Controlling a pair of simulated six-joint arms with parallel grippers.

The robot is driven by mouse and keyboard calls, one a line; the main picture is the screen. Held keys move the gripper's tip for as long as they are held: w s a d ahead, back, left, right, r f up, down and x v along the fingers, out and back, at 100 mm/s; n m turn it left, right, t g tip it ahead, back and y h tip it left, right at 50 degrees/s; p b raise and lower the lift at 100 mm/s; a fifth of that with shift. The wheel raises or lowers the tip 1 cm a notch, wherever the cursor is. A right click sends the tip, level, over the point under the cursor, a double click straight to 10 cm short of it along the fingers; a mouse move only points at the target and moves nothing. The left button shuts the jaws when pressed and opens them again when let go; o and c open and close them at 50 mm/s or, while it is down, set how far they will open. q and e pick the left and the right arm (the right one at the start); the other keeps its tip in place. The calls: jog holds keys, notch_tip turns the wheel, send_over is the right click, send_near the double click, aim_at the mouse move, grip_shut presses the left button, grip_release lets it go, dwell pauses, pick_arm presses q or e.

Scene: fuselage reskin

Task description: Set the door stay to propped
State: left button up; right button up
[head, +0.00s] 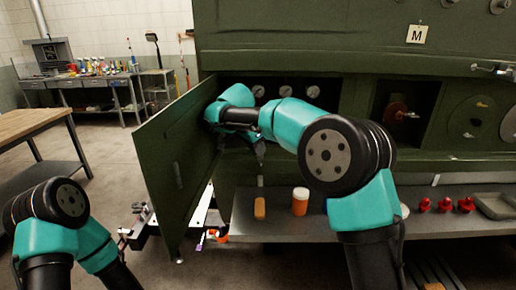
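The green door (178,150) stands open on the left of the dark bay in the green fuselage side. A small pale slot or handle shows on its face. I cannot clearly pick out the door stay; it may be hidden behind my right arm or the door. My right gripper (260,150) is at the bay opening, just right of the door, pointing down. It is small and partly covered by my wrist, so its fingers cannot be read. Of my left arm only links show at the lower left; its gripper is out of view.
A grey shelf (330,229) below the bay holds an orange jar (300,201), an orange-brown piece (260,208), several red parts (446,204) and a grey tray (496,205). Round gauges (286,92) sit inside the bay. A wooden-topped table (36,123) stands at left.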

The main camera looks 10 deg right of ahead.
jog(key=o, duration=0.4)
jog(key=shift+r, duration=0.1)
jog(key=shift+r, duration=1.7)
jog(key=s, duration=0.5)
jog(key=s+a+r, duration=0.1)
jog(key=s, duration=0.4)
jog(key=s+a, duration=0.1)
jog(key=s, duration=0.5)
jog(key=shift+r, duration=0.15)
jog(key=shift+w, duration=0.1)
